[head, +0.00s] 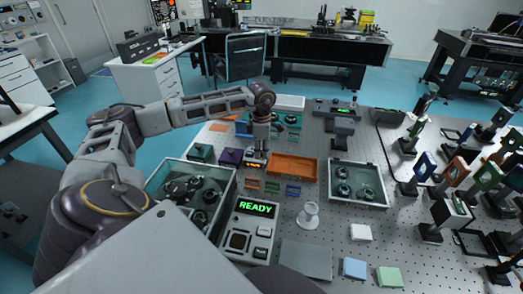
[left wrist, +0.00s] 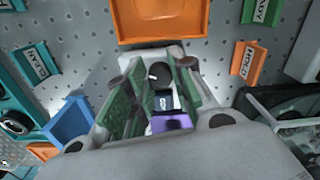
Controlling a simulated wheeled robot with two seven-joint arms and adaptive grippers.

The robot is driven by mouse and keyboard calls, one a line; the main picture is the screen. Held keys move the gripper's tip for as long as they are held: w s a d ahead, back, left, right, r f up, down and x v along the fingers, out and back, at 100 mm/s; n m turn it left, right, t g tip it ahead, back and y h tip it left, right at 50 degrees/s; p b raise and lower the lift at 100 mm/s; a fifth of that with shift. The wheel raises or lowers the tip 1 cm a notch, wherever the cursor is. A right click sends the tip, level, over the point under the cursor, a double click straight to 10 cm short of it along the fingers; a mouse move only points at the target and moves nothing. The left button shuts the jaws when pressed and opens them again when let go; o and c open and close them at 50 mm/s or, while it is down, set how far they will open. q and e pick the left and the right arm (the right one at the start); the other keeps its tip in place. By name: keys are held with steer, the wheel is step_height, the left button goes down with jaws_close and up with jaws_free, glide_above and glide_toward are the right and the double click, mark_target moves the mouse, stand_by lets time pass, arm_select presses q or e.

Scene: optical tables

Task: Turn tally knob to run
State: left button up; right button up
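A small pale device (head: 256,158) stands on the perforated table under my left gripper (head: 263,147), and I take it for the tally unit. In the left wrist view the same device (left wrist: 150,57) shows a dark knob with a white mark (left wrist: 153,73) and a small dark blue label (left wrist: 164,102). The green-padded fingers of my left gripper (left wrist: 158,85) stand apart on either side of the knob. I cannot tell whether they touch it. The gripper body hides the near side of the device. My right gripper is not in view.
An orange tray (head: 293,166) lies just right of the device. A purple block (head: 230,156) is close on its left. A console reading READY (head: 257,209) stands nearer. Clear-walled trays (head: 358,203) hold round parts. Optics mounts crowd the right side.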

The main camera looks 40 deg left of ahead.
arm_select(q)
jaws_close()
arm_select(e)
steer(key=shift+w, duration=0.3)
